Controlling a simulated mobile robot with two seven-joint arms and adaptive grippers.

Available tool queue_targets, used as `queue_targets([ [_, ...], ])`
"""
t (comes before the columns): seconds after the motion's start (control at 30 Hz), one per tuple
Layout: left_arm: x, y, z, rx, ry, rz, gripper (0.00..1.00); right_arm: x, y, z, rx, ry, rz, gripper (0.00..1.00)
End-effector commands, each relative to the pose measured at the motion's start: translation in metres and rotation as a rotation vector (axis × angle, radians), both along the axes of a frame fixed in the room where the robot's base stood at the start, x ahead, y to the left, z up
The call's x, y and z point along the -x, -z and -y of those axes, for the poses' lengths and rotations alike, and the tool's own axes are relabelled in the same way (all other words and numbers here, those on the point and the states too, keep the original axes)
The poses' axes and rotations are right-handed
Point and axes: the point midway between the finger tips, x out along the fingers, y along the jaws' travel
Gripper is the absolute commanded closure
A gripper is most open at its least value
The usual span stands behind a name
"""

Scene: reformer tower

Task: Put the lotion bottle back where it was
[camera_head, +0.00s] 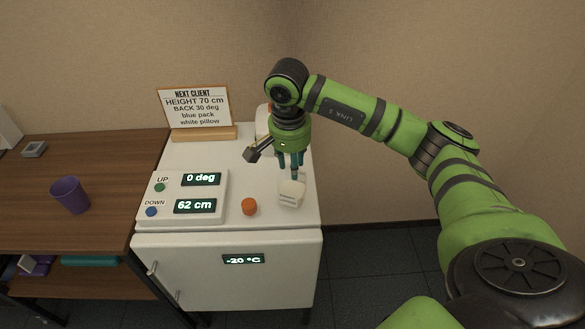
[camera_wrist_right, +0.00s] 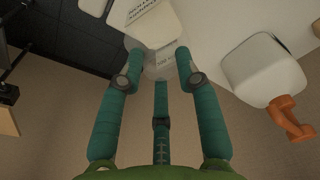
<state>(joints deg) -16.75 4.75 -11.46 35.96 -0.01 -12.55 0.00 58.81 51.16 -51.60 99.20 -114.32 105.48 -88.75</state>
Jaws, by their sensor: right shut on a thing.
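The lotion bottle, a small white container with printed lines (camera_head: 291,194), is at the front right of the white cabinet top (camera_head: 240,160). My right gripper (camera_head: 291,170) points down over it, and its teal fingers are shut on its upper part. In the right wrist view, the white labelled body (camera_wrist_right: 150,25) shows beyond the fingertips (camera_wrist_right: 160,72). I cannot tell whether its base touches the top. My left gripper is not in view.
A white bottle with an orange pump (camera_wrist_right: 265,70) stands apart, towards the back. A sign (camera_head: 195,107), a control panel (camera_head: 183,195) and an orange knob (camera_head: 249,206) are on the cabinet. A purple cup (camera_head: 69,195) stands on the wooden desk (camera_head: 105,165).

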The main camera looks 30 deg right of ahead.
Motion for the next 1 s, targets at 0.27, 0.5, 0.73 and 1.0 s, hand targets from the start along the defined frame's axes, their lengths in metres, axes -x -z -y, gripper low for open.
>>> queue_targets([
  [0.27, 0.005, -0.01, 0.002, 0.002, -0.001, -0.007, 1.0, 0.001, 0.029, 0.0, 0.0, 0.0, -0.001, 1.0],
  [0.5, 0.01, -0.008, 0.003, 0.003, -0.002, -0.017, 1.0, 0.001, 0.03, 0.0, 0.0, 0.0, 0.0, 1.0],
  [0.73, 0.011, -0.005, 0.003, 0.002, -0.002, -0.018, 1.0, 0.001, 0.033, 0.0, 0.001, 0.0, -0.001, 0.42],
  [1.0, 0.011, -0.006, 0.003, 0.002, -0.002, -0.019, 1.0, 0.001, 0.033, 0.0, 0.001, 0.0, -0.001, 0.42],
])
